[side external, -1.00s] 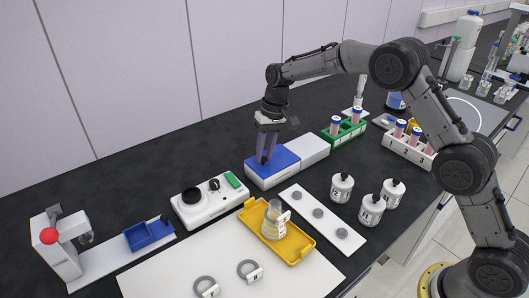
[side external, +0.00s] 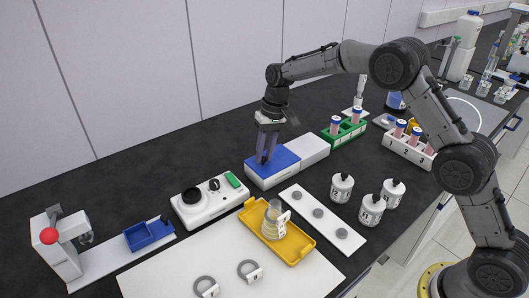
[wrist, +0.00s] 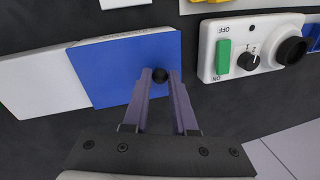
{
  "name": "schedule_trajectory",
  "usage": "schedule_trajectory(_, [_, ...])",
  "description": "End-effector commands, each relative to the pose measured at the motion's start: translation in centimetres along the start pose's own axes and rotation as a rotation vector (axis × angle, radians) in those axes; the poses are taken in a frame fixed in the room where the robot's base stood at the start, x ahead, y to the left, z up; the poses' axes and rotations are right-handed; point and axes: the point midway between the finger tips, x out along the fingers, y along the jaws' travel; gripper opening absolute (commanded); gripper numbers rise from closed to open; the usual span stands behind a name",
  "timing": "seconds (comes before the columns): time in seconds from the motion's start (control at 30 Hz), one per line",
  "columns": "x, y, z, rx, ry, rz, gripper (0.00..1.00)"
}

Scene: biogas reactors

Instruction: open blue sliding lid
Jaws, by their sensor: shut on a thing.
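The blue sliding lid (side external: 271,162) lies on top of a white box (side external: 268,181) in the middle of the bench. In the wrist view the blue lid (wrist: 117,68) is a flat panel with a dark round knob (wrist: 159,75) near its edge. My gripper (side external: 264,160) points down at the lid. Its two purple fingers are shut on the knob, seen between the fingertips (wrist: 160,76) in the wrist view. The blue lid covers its part of the box, and the inside is hidden. A white section (side external: 306,148) adjoins the lid on the right.
A white device (side external: 207,205) with a green switch and dial stands left of the box. A yellow tray (side external: 295,251) with a flask is in front. A green rack (side external: 344,132) with tubes stands behind right. White bottles (side external: 342,187) stand to the right.

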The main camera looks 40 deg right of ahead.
Motion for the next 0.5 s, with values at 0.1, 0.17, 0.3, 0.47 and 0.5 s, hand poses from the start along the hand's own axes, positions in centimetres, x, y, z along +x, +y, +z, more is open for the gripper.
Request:
schedule_trajectory(0.1, [-0.2,0.6,-0.2,0.001,0.002,0.000,0.00])
schedule_trajectory(0.17, [-0.4,1.5,-0.4,0.003,0.003,0.000,0.00])
schedule_trajectory(0.3, [-1.2,5.1,-1.2,0.006,0.004,0.000,0.00])
schedule_trajectory(0.47, [-1.9,9.0,-2.0,0.005,0.005,-0.001,0.00])
schedule_trajectory(0.5, [-2.0,9.6,-2.1,0.003,0.004,-0.001,0.00])
